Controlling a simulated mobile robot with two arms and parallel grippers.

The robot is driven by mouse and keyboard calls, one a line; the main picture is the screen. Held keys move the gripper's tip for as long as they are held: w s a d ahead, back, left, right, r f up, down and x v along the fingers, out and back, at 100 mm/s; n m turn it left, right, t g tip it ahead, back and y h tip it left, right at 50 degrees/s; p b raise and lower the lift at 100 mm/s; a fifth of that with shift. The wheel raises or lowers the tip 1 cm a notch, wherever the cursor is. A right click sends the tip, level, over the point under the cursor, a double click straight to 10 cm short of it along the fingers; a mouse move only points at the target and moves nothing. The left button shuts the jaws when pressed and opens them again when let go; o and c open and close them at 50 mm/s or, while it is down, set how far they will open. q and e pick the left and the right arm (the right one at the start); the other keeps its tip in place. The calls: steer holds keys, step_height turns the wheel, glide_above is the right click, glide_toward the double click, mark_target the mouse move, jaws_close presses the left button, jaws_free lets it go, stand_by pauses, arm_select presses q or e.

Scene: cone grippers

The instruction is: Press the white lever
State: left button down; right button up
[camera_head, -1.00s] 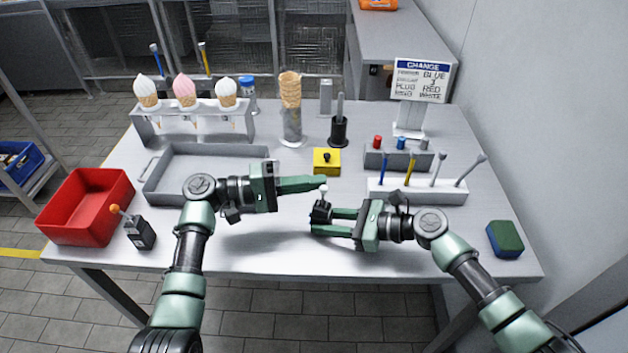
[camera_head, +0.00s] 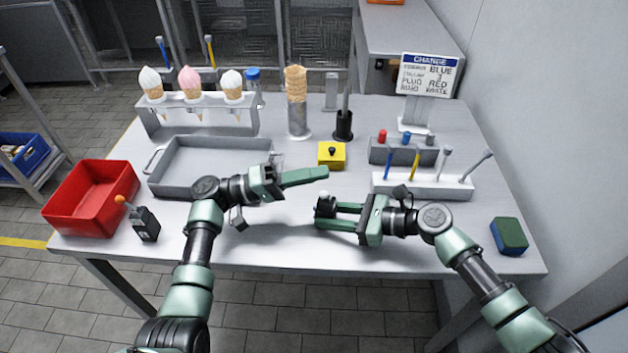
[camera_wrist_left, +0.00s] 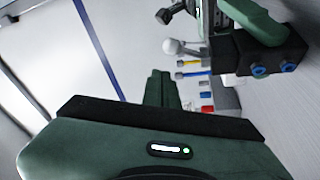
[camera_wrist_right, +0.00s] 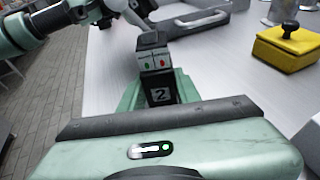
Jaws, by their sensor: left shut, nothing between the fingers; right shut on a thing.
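The black lever box (camera_head: 325,209) with a white round knob (camera_head: 324,196) is held off the table between my right gripper's fingers (camera_head: 318,212). The knob sits low against the box in the head view. In the left wrist view the white knob (camera_wrist_left: 173,46) sticks out on a stem from the box (camera_wrist_left: 262,55), which has blue-ringed ports.
Another lever box with an orange knob (camera_head: 146,222) stands beside the red bin (camera_head: 90,205). A yellow block with a black knob (camera_head: 331,154) stands behind the grippers. A white rack (camera_head: 425,187) with rods is at right, a green-blue sponge (camera_head: 509,236) near the right edge.

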arm_select(q)
steer(key=w+v, duration=0.1)
steer(key=v, duration=0.8)
steer(key=shift+w+a, duration=0.4)
steer(key=shift+w, duration=0.15)
steer(key=shift+r, duration=0.15)
arm_select(e)
steer(key=o, duration=1.1)
steer(key=shift+c, duration=0.2)
